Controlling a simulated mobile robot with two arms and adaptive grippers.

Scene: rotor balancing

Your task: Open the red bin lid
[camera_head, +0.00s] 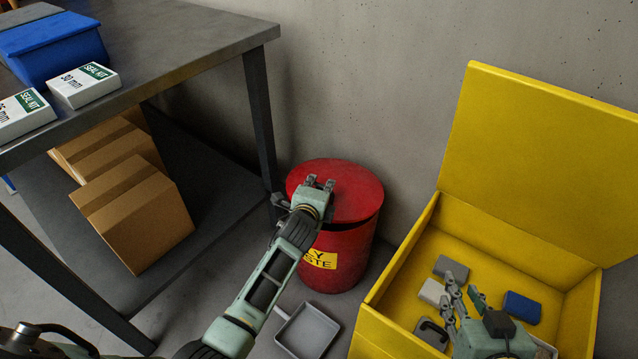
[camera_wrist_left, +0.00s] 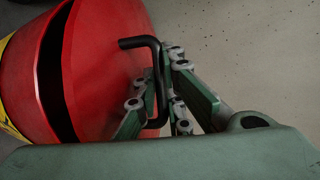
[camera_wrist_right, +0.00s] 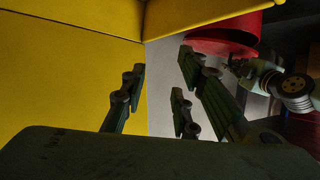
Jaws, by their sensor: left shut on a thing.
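The red bin (camera_head: 352,265) stands on the floor against the wall, with a yellow label on its front. Its round red lid (camera_head: 352,185) is on top, tilted slightly, with a dark gap between lid and rim; the gap also shows in the left wrist view. My left gripper (camera_head: 318,184) is at the lid. In the left wrist view it is shut on the black lid handle (camera_wrist_left: 158,82), a bent bar on the red lid (camera_wrist_left: 105,75). My right gripper (camera_head: 464,295) is open and empty over the yellow box; its fingers show apart in the right wrist view (camera_wrist_right: 158,95).
The open yellow box (camera_head: 400,275) at right holds grey, white and blue items. A grey dustpan-like tray (camera_head: 308,330) lies on the floor before the bin. A dark table (camera_head: 200,45) with seal kit boxes stands at left, with cardboard boxes (camera_head: 135,215) on its shelf.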

